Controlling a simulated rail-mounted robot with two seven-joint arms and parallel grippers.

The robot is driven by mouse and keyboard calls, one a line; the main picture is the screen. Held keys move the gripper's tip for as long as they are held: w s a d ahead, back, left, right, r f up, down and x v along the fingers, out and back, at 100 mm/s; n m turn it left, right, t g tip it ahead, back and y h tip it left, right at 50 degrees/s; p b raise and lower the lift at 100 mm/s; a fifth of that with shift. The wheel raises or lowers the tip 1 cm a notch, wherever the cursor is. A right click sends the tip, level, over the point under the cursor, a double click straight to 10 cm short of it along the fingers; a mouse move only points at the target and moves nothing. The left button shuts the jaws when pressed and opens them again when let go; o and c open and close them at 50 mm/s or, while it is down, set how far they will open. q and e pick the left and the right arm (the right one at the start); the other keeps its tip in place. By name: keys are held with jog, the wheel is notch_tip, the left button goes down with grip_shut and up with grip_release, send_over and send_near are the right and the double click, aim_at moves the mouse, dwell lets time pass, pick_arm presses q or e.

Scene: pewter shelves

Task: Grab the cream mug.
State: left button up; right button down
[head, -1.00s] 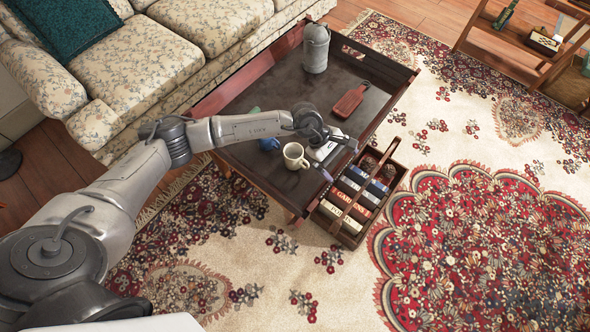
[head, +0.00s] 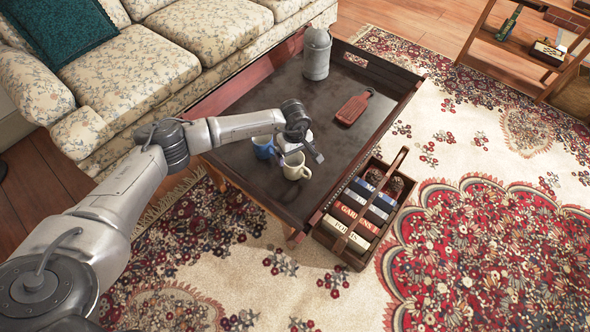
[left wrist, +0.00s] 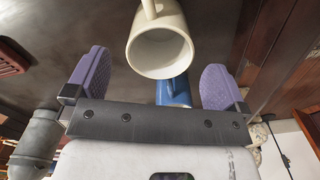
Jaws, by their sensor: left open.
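The cream mug (head: 297,168) stands on the dark tray-topped coffee table (head: 262,93) near its front edge. My left gripper (head: 301,157) is right at the mug in the head view and partly covers it. In the left wrist view the cream mug (left wrist: 160,48) shows its open mouth between and just beyond the two purple finger pads. The left gripper (left wrist: 155,62) is open, with a gap between each pad and the mug. A blue mug (head: 263,147) stands just left of the cream one; it also shows behind it in the left wrist view (left wrist: 174,92). My right gripper is not in view.
A wooden crate of books (head: 325,229) stands against the table's right side. A grey metal canister (head: 316,55) and a red-brown board (head: 353,108) are farther back on the table. A floral sofa (head: 150,62) runs along the left. The table's middle is clear.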

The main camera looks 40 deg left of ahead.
pick_arm(q)
jog(key=f, duration=0.1)
jog(key=b, duration=0.3)
send_over(294, 162)
jog(key=s+d, duration=0.3)
jog(key=f, duration=0.5)
jog(key=shift+a+f, duration=0.1)
jog(key=shift+a, duration=0.15)
jog(key=shift+w, duration=0.1)
jog(key=shift+c, duration=0.4)
jog(key=shift+c, duration=0.6)
jog(key=c, duration=0.8)
jog(key=shift+c, duration=0.5)
jog(key=shift+r, duration=0.2)
